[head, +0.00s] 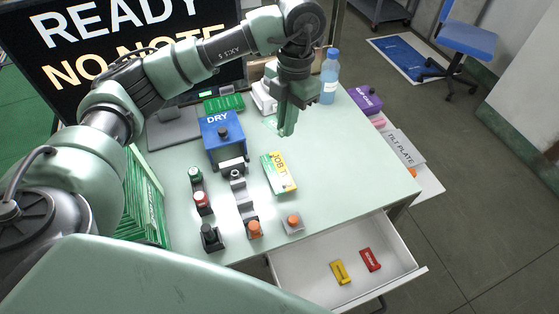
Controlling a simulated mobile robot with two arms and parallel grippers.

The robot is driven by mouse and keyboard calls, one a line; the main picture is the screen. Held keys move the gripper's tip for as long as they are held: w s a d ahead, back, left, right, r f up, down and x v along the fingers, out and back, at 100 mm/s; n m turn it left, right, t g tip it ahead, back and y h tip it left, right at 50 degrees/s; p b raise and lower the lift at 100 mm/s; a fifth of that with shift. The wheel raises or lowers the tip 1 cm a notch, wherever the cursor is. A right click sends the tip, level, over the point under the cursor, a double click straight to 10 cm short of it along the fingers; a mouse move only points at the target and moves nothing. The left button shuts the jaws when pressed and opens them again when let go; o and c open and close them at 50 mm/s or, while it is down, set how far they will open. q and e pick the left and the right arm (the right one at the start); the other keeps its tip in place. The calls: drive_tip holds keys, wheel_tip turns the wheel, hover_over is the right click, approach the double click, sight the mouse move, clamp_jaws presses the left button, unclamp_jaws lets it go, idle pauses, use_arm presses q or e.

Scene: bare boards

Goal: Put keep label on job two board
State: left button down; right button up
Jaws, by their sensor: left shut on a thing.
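My left gripper (286,126) hangs over the back middle of the pale table, fingers pointing down. It is shut on a small greenish piece, mostly hidden by the fingers; no lettering shows, so I cannot tell whether it is the keep label. A small board (279,172) in yellow, white and green lies on the table, below the gripper in the picture. Its lettering starts with JOB; the number is hard to read. A yellow label (341,271) and a red label (370,259) lie in the open drawer. My right gripper is not in view.
A blue DRY box (223,139), a green block (223,104) and a bottle (329,76) stand on the table. Switches and buttons, such as an orange one (292,221), line the front left. The open drawer (305,288) juts out in front. The table's right side is clear.

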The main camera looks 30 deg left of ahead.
use_arm(q)
drive_tip(key=p, duration=0.2)
hover_over(283, 178)
wheel_tip(283, 178, down, 7)
drive_tip(key=f, duration=0.3)
drive_tip(key=f+p, duration=0.1)
drive_tip(key=f, duration=0.2)
drive_tip(key=shift+w+d+f, duration=0.15)
drive_tip(key=shift+w+f, duration=0.05)
drive_tip(key=shift+f, duration=0.2)
wheel_tip(283, 178, down, 3)
drive_tip(key=shift+f+p, duration=0.2)
drive_tip(key=shift+p, duration=0.35)
drive_tip(key=shift+f, duration=0.4)
drive_tip(key=shift+f, duration=0.1)
drive_tip(key=c, duration=1.5)
unclamp_jaws()
